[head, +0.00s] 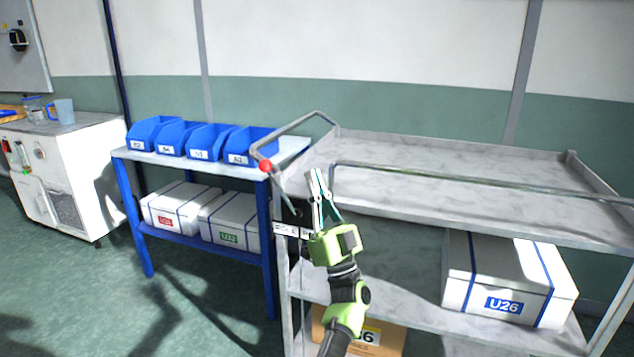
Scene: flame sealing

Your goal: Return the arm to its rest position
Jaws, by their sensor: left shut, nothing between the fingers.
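My left gripper (317,182) is raised in the middle of the head view, on a green and black arm that comes up from the bottom edge. Its fingers point upward, are shut and hold nothing. They show in front of the near left corner of a grey metal shelf cart (430,155), close to its handle (290,127). I cannot tell whether they touch it. My right gripper is not in view.
A blue table (180,158) carries several blue bins (205,138), with white strapped boxes (180,205) below. The cart's lower shelf holds a white box marked U26 (505,280). A cardboard box (380,338) is lower down. A white cabinet (85,165) stands left. Green floor (90,300) is open at lower left.

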